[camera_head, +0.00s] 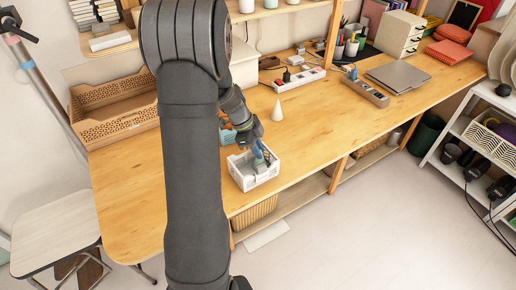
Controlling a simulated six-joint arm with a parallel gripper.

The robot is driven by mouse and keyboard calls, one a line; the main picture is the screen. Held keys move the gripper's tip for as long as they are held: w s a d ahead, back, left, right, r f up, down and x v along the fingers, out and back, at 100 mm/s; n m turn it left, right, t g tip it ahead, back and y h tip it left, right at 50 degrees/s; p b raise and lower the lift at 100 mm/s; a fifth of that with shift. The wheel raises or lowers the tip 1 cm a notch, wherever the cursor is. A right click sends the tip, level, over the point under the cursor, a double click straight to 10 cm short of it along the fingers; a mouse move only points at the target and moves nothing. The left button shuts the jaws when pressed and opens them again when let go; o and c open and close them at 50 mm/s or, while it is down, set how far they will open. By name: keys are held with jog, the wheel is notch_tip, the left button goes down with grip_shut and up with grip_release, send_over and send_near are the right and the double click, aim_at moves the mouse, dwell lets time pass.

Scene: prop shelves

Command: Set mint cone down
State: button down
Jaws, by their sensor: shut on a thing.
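My gripper (262,157) is at the end of my dark arm, low over the white basket (246,183) near the front edge of the wooden table. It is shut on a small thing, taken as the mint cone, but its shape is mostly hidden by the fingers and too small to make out. Bluish parts show at the fingers, just above or inside the basket's opening. I cannot tell whether the held thing touches the basket. A pale cream cone (277,112) stands upright on the table behind the basket, apart from my gripper.
A teal container (228,137) stands behind the basket, partly hidden by my arm. A power strip (299,79) lies farther back. A wooden crate (117,125) stands at left. A laptop (398,77) and a wooden tray (365,92) are at right. The tabletop right of the cone is clear.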

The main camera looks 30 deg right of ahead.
jog(key=c, duration=1.6)
grip_release()
jog(key=v, duration=1.2)
jog(key=shift+r, duration=0.1)
jog(key=x, duration=1.2)
jog(key=shift+r, duration=1.75)
jog(key=shift+f, duration=0.15)
